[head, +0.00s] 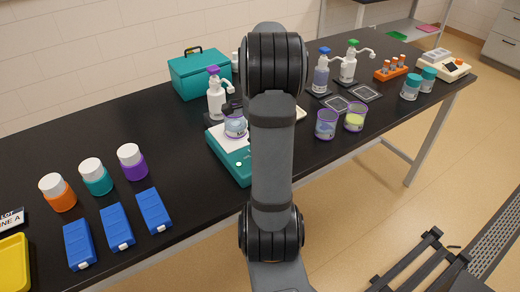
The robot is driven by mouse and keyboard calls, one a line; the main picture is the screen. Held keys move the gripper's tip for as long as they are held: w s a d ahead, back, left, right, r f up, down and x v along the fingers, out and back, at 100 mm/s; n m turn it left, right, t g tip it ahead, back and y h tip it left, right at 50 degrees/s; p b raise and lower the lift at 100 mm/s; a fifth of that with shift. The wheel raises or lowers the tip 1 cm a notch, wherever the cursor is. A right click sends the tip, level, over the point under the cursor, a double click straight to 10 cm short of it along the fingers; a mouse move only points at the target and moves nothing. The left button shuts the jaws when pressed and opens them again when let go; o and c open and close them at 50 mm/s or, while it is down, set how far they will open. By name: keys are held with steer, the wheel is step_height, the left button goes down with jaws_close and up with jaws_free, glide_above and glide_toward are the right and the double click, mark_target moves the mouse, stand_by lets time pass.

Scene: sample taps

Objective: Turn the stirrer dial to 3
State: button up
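A teal device with a white top plate (215,139), which looks like the stirrer, stands near the front edge of the bench, left of my arm. A clear beaker (235,127) with a purple rim and bluish contents stands on its plate. I cannot make out the dial or its setting; my arm covers the device's right side. My arm rises through the middle of the head view. A small dark part (232,107) shows just above the beaker and may belong to my gripper. The fingers cannot be made out, so whether they are open or shut is unclear.
A pump bottle (215,97) and a teal box (200,74) stand behind the stirrer. Two beakers (326,123) (355,116) are right of my arm, with more pump bottles (321,75) behind. Capped jars (130,161) and blue boxes (153,210) are at left.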

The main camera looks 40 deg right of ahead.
steer(key=shift+m, duration=0.8)
steer(key=shift+b, duration=0.3)
steer(key=o, duration=1.1)
steer(key=shift+o, duration=0.2)
steer(key=shift+r, duration=0.1)
step_height(320, 180, up, 12)
steer(key=shift+s, duration=0.35)
steer(key=shift+f, duration=0.2)
